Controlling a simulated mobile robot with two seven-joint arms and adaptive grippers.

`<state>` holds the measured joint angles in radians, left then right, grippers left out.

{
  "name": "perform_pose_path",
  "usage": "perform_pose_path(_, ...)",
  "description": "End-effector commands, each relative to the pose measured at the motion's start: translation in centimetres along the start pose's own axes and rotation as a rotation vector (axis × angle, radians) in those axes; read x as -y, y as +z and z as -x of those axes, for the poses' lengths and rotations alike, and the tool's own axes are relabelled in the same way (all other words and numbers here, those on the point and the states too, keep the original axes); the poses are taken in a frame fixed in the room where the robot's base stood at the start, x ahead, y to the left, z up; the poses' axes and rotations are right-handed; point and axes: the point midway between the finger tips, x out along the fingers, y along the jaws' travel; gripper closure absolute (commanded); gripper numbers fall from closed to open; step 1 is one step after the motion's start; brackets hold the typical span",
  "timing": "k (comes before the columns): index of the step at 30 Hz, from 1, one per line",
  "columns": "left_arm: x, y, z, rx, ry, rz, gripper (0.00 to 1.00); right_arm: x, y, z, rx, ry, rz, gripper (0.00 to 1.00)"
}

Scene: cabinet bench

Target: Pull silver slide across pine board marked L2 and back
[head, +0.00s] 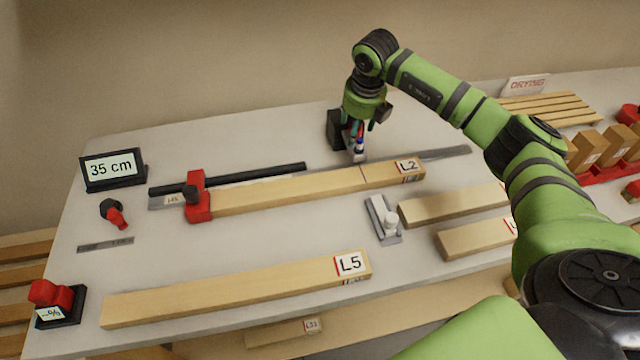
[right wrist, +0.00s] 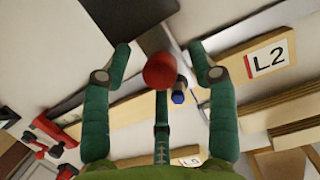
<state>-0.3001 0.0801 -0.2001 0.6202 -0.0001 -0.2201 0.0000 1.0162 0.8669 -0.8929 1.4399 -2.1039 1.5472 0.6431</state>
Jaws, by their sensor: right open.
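The pine board marked L2 (head: 300,190) lies along a long metal strip (head: 445,153), its left end at a red stop (head: 198,200). A dark line crosses it near its right end. A silver piece with a white knob (head: 377,210) lies on the bench in front of it; I cannot tell for sure that this is the slide. My right gripper (head: 358,148) is low behind the board, pointing down. In the right wrist view its fingers (right wrist: 162,65) are apart, with a red ball and a blue-tipped part between them. No contact is clear. My left gripper is not in view.
A board marked L5 (head: 235,290) lies in front. Two shorter boards (head: 450,205) lie to the right, partly behind my arm. A black bar (head: 230,178) runs behind L2. A 35 cm display (head: 112,168) stands at left. Bare bench lies between L2 and L5.

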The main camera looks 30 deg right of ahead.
Motion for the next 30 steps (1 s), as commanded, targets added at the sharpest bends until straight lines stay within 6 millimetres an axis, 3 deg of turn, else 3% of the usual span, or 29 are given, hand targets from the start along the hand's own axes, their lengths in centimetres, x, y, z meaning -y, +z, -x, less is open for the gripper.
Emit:
perform_pose_path(24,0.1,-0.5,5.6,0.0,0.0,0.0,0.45,0.0,2.1,8.2,0.002,0.001,0.0,0.41)
perform_pose_path(30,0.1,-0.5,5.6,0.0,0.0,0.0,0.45,0.0,2.1,8.4,0.0,0.0,0.0,0.41)
